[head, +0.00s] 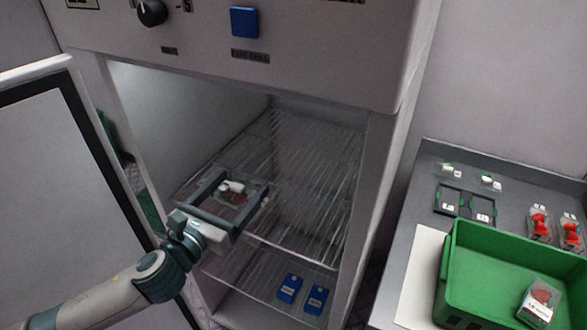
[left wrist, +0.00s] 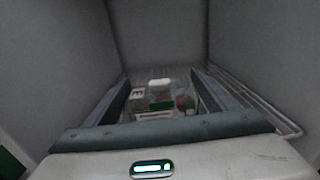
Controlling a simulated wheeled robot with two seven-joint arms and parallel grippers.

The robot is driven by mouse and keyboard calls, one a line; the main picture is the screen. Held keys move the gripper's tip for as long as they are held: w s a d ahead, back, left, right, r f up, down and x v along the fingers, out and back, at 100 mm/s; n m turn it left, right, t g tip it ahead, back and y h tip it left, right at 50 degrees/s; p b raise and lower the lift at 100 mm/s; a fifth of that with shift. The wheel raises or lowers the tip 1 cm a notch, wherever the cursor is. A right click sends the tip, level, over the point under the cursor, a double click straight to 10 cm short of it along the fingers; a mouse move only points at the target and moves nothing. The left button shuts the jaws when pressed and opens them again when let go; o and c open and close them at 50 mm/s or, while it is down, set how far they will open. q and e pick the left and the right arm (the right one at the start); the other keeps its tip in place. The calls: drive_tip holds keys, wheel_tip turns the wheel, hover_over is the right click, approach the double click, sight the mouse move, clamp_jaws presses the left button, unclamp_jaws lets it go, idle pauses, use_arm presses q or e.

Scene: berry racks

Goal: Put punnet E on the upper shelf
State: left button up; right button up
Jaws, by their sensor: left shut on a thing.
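A clear punnet (head: 237,196) with red berries and a white piece on top sits between the fingers of my left gripper (head: 246,183), which is shut on it. The punnet also shows in the left wrist view (left wrist: 160,104) between the two long fingers (left wrist: 163,78). Its letter is too small to read. My left gripper reaches through the open cabinet front, at the left front part of the upper wire shelf (head: 305,160). I cannot tell whether the punnet touches the shelf. My right gripper is not in view.
The cabinet door (head: 65,190) stands open at the left. Two blue blocks (head: 290,287) are on the lower level. At the right, a grey table (head: 428,195) bears a green crate (head: 480,260) with another punnet (head: 540,300). The upper shelf's back and right are clear.

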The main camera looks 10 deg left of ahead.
sight(258, 188)
use_arm(q)
drive_tip(key=shift+d, duration=0.15)
drive_tip(key=d, duration=0.1)
drive_tip(key=d+p, duration=0.1)
drive_tip(key=d, duration=0.2)
drive_tip(key=shift+w+d+r, duration=0.15)
drive_tip(key=shift+w+d, duration=0.05)
drive_tip(key=shift+w, duration=0.1)
drive_tip(key=d+f, duration=0.1)
drive_tip(key=d, duration=0.4)
drive_tip(key=w+d+f+p, duration=0.1)
drive_tip(key=d, duration=0.4)
drive_tip(key=d+f+p, duration=0.1)
drive_tip(key=d, duration=0.4)
drive_tip(key=shift+w+f, duration=0.1)
drive_tip(key=shift+w, duration=0.15)
drive_tip(key=shift+a+f, duration=0.1)
drive_tip(key=shift+f, duration=1.85)
drive_tip(key=shift+d+f, duration=0.1)
drive_tip(key=shift+d, duration=0.1)
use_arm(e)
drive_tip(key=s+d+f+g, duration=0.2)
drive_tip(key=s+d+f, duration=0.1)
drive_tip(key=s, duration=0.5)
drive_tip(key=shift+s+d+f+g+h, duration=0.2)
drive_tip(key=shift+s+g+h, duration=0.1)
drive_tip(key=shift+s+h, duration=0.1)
